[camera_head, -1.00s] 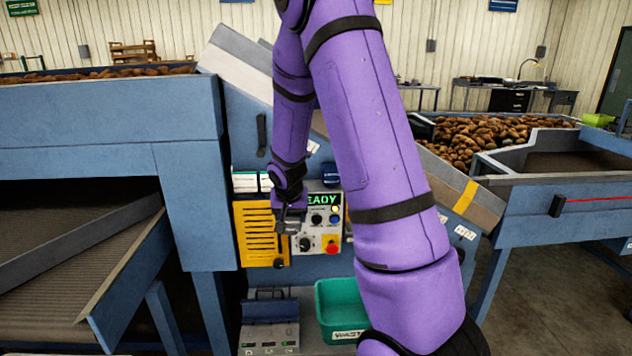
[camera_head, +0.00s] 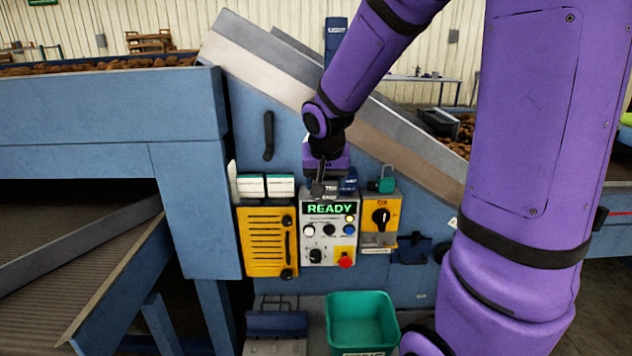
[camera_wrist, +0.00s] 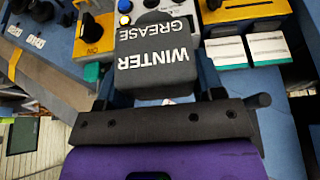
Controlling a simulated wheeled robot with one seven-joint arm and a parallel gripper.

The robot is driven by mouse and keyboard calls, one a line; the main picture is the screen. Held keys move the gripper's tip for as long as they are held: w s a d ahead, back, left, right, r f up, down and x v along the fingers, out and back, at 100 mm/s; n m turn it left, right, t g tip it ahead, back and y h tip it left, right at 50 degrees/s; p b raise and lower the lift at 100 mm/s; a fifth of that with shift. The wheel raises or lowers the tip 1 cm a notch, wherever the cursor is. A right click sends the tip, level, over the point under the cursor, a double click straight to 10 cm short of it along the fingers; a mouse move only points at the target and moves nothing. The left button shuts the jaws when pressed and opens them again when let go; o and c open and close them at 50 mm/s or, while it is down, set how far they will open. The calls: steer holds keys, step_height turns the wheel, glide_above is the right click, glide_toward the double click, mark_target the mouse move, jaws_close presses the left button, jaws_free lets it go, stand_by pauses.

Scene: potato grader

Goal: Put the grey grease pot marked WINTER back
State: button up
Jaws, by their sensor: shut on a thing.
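The grey grease pot (camera_wrist: 158,55) is a dark grey box with WINTER GREASE in white letters, upside down in the wrist view. My gripper (camera_wrist: 160,90) is shut on it, with one finger at each side. In the head view my gripper (camera_head: 322,180) is just above the top edge of the control panel (camera_head: 328,243), whose display reads READY. The pot is small and mostly hidden there. A dark blue container (camera_head: 348,183) stands just to the right of my gripper. Whether the pot touches anything beneath it, I cannot tell.
White boxes (camera_head: 265,186) stand left of the panel, above a yellow slotted plate (camera_head: 268,242). A yellow switch box (camera_head: 380,218) with a green padlock (camera_head: 386,180) is on the right. A green bin (camera_head: 361,318) stands below. The sloping conveyor side (camera_head: 400,140) rises behind.

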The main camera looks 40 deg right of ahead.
steer(key=w+d, duration=0.1)
steer(key=w, duration=0.3)
steer(key=w+d+f, duration=0.1)
steer(key=w+d, duration=0.1)
steer(key=w, duration=0.2)
steer(key=w+d, duration=0.2)
steer(key=w, duration=0.3)
steer(key=shift+d+f, duration=0.2)
steer(key=shift+f, duration=1.75)
steer(key=shift+f, duration=0.1)
steer(key=o, duration=0.8)
